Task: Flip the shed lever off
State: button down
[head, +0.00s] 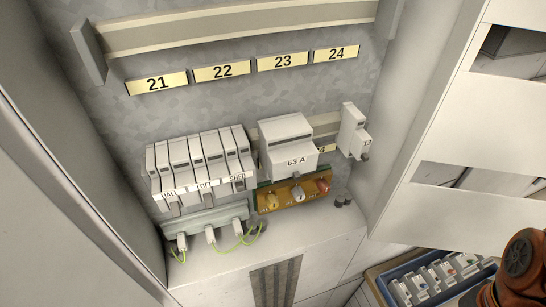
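A row of white breakers is mounted on the grey back panel, with labels that read HALL, LOFT and SHED from left to right. The shed breaker (236,160) is at the right end of the row. Its small grey lever (239,187) shows just under the SHED label. Similar grey levers sit under HALL (175,208) and LOFT (207,198). I cannot tell the on or off position of the shed lever for certain. My gripper is not in view; only an orange-brown part of my arm shows at the lower right edge.
A larger 63 A breaker (287,150) stands right of the row, above a brown terminal block (292,194). A single breaker marked 13 (353,131) is farther right. Green-yellow wires (247,235) hang below the row. A blue bin (384,287) of parts stands at lower right.

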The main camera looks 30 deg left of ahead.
aim_at(240, 186)
jog(key=k, duration=1.5)
jog(key=u, duration=2.2)
